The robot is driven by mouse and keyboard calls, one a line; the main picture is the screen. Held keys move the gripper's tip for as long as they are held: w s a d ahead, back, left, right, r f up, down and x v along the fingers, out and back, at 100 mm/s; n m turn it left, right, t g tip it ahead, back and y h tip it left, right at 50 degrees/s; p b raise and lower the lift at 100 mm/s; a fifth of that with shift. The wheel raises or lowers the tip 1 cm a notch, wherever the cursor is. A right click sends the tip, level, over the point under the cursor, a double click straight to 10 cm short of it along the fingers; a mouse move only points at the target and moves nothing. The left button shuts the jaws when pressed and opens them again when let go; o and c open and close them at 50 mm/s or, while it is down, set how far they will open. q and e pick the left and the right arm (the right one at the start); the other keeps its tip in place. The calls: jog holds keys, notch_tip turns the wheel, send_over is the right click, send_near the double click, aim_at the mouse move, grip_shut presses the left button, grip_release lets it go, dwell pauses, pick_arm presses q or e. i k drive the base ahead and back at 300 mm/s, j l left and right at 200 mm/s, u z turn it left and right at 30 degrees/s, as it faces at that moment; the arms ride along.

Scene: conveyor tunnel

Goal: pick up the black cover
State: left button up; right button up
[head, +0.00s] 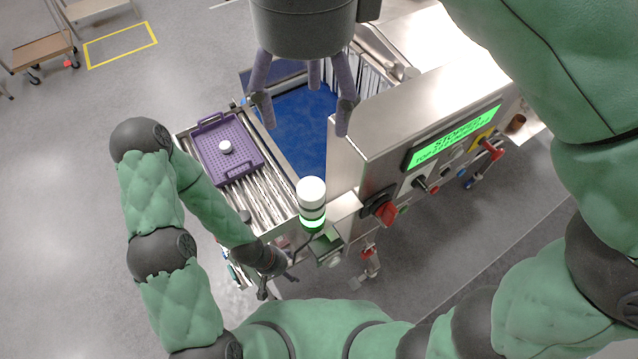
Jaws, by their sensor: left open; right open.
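I cannot pick out a black cover with certainty in the head view. My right gripper (304,108) hangs at the top centre with its fingers spread. It is open and empty, above the blue belt (300,135) of the conveyor machine (375,125). My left gripper (277,286) is low in the picture, below the front end of the roller section (262,200). It looks open, and its fingers are small and partly hidden against the machine's lower parts.
A purple tray (212,133) holding a white round piece (225,147) lies on the rollers. A white-topped signal light (312,195) with a green band stands near my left gripper. A green display (455,135) reads "STOPPED".

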aim_at(246, 217)
jog(key=k+j, duration=0.2)
jog(key=k, duration=0.3)
jog(key=k+j, duration=0.15)
jog(key=k, duration=0.35)
jog(key=k+j, duration=0.2)
jog(key=k, duration=0.25)
